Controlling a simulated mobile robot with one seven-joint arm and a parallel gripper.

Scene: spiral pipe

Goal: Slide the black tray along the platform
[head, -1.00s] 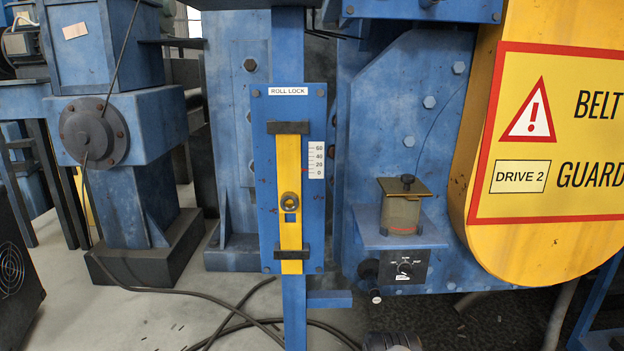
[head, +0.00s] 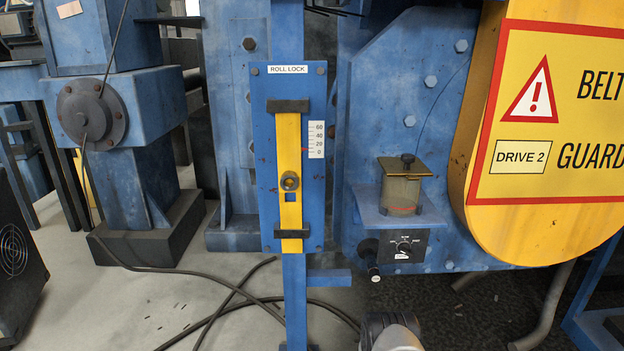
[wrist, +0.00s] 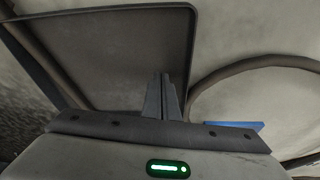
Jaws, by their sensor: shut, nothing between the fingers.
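In the wrist view a dark, thin-rimmed flat shape (wrist: 120,55) fills the upper left; it may be the black tray, but I cannot tell for sure. My gripper (wrist: 162,77) is shut and empty, its fingers appearing over the lower right part of that shape. I cannot tell whether they touch it. No black tray or platform is clearly seen in the head view. My gripper's fingers do not show there; only part of my arm shows at the bottom edge.
A blue post carries the ROLL LOCK panel (head: 262,155) with a yellow slider (head: 290,215). A small control box (head: 402,246) with a knob sits right of it. The yellow belt guard (head: 530,225) is at right, a black fan box (head: 15,250) at left. Cables (head: 235,295) loop on the floor.

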